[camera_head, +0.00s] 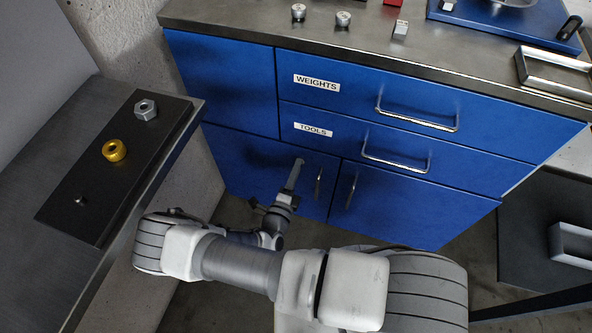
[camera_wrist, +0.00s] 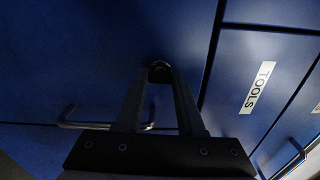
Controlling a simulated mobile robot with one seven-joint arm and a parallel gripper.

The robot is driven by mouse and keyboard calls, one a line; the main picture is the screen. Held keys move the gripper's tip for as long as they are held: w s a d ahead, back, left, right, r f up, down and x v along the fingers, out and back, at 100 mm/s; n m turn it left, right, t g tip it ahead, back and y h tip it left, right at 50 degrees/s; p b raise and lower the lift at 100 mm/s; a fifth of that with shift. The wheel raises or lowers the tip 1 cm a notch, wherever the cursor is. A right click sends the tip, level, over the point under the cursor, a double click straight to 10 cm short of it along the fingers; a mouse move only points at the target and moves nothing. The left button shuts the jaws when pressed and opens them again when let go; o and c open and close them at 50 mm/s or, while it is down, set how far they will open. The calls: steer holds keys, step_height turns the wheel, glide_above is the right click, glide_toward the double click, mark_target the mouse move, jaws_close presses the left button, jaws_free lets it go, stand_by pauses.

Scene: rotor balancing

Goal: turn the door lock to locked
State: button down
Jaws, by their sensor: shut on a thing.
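The door lock (camera_wrist: 160,68) is a small dark round knob on the blue cabinet door (camera_head: 245,165). It shows in the wrist view between my fingertips. My gripper (camera_head: 299,163) is shut on it at the upper right part of the left lower door. The two fingers also show in the wrist view (camera_wrist: 160,82), pointing at the door face. The fingers partly hide the lock, so I cannot tell which way it is turned. In the head view the lock is hidden behind my gripper. The door looks closed.
The left door's handle (camera_head: 319,184) is close to my gripper; it passes behind the fingers in the wrist view (camera_wrist: 85,125). The right door has its own handle (camera_head: 352,190). The TOOLS drawer (camera_head: 340,143) is above. A side bench (camera_head: 45,240) stands at left.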

steer(key=shift+n, duration=0.5)
steer(key=c, duration=0.5)
jaws_free()
steer(key=shift+s, duration=0.15)
